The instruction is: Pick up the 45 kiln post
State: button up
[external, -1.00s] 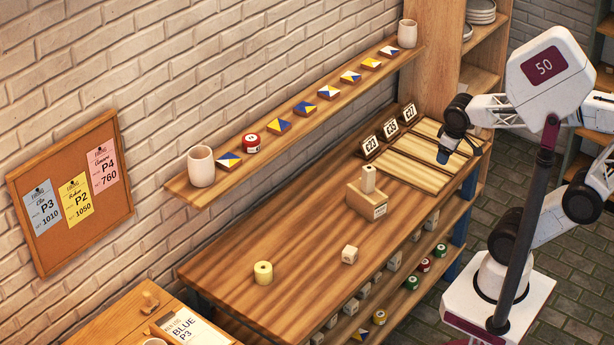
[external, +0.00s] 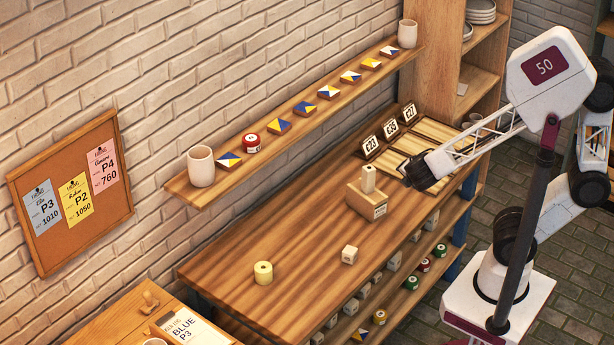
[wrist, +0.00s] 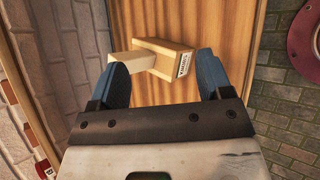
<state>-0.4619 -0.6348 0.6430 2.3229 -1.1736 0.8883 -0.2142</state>
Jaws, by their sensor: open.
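A pale upright post (external: 368,179) stands on or in a wooden block (external: 362,203) with a white label at the middle of the workbench. I cannot read a 45 on any post. In the wrist view the pale post (wrist: 122,65) juts left from the labelled block (wrist: 160,57). My gripper (external: 403,175) is just right of the post in the external view, above the bench and apart from it. In the wrist view my gripper (wrist: 162,75) has its two blue fingers spread, with nothing held; post and block show beyond and between them.
Price cards (external: 390,128) stand behind the slatted boards at right. A wall shelf (external: 275,150) with tiles and cups runs along the back. The bench's front left is mostly clear.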

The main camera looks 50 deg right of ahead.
jog(key=w+a+f+n+t+y, duration=0.25)
jog(key=a+f+n+t, duration=0.35)
jog(key=a+n, duration=0.55)
jog(key=n+y, duration=0.7)
jog(key=n, duration=0.2)
send_near(356, 253)
jog(key=x, duration=0.4)
jog(key=shift+w+a+r, duration=0.2)
jog(key=shift+a+r, duration=0.1)
jog(key=shift+a, duration=0.05)
jog(key=shift+x, duration=1.3)
jog(key=shift+d, duration=0.1)
jog(key=shift+x, duration=2.6)
jog(key=shift+f, duration=0.15)
jog(key=shift+c, duration=0.3)
